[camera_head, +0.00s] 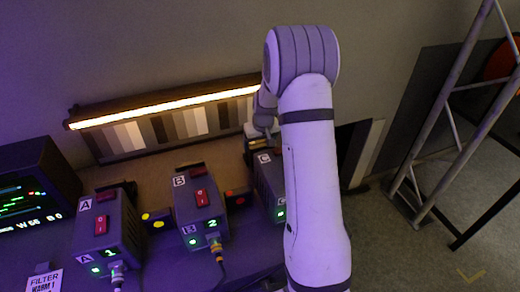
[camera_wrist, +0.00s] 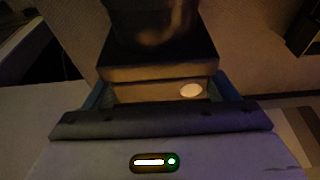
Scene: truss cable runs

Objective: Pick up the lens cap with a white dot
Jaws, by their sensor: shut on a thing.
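In the wrist view, my gripper (camera_wrist: 160,95) is shut on the lens cap (camera_wrist: 145,93), a block-like piece with a tan-lit face between the two fingers. A white dot (camera_wrist: 190,90) shows on the right part of that face. A larger dark form lies just beyond it, and its lower part is too dark to tell apart from the cap. In the head view, my gripper (camera_head: 262,138) is behind the box marked C, partly hidden by my arm. The cap cannot be made out clearly there.
Boxes A (camera_head: 104,232), B (camera_head: 200,208) and C (camera_head: 267,186) stand in a row with cables in front. A lit lamp bar (camera_head: 165,106) runs above striped cards at the back. A monitor (camera_head: 35,195) is at left, a metal truss (camera_head: 450,120) at right.

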